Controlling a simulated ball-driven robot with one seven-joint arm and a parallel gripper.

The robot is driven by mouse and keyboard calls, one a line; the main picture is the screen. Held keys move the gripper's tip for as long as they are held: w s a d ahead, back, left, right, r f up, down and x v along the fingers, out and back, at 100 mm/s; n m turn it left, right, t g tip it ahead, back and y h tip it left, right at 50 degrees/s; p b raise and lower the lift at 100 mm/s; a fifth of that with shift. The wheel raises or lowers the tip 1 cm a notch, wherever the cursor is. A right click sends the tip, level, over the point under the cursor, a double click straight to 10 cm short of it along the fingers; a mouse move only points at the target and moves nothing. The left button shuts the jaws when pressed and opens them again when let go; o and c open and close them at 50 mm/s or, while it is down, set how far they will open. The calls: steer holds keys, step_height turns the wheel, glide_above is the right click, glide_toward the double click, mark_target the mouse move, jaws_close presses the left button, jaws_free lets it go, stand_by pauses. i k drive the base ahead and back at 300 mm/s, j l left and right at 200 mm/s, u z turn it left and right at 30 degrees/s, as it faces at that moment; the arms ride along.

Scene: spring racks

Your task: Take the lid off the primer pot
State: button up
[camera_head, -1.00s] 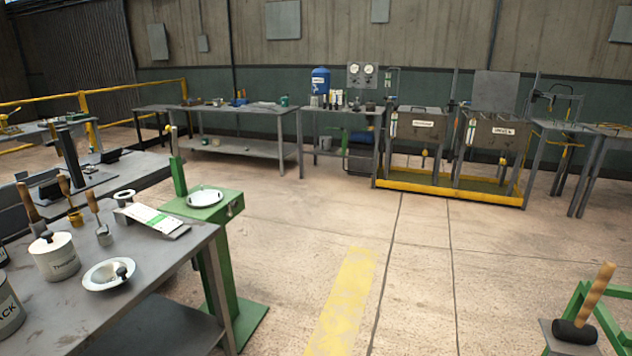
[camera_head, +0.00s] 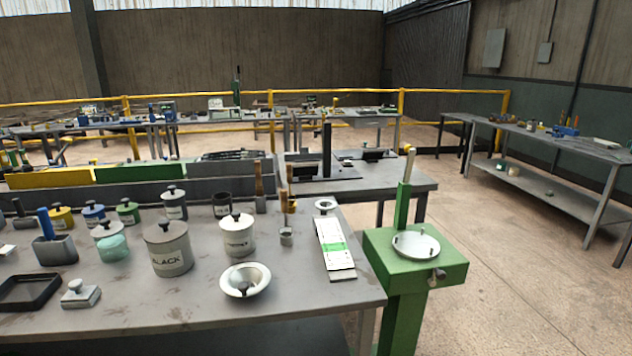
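Several lidded pots stand on the near grey workbench (camera_head: 300,290). I cannot read the word primer on any. A large grey pot (camera_head: 170,258) reads BLACK and has its knobbed lid on. A cream pot (camera_head: 238,240) right of it has a dark-knobbed lid on; its label is hard to read. Behind them stands a smaller grey pot (camera_head: 174,208) with a lid and small label. Yellow (camera_head: 61,219), blue (camera_head: 94,217) and green (camera_head: 128,213) pots, also lidded, stand at the back left. A pale teal container (camera_head: 113,248) stands before them. My gripper is not in view.
A white dish (camera_head: 245,281) lies near the bench's front edge. A white-and-green panel (camera_head: 334,247) lies at the right end. A green stand (camera_head: 415,262) with a round plate adjoins that end. Open floor (camera_head: 510,290) lies to the right.

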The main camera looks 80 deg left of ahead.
mark_target(172, 192)
steer(key=u, duration=0.45)
steer(key=i+u, duration=0.1)
steer(key=u, duration=0.35)
steer(key=l+u, duration=0.1)
steer(key=u, duration=0.35)
steer(key=i+l+u, duration=0.1)
steer(key=u, duration=0.35)
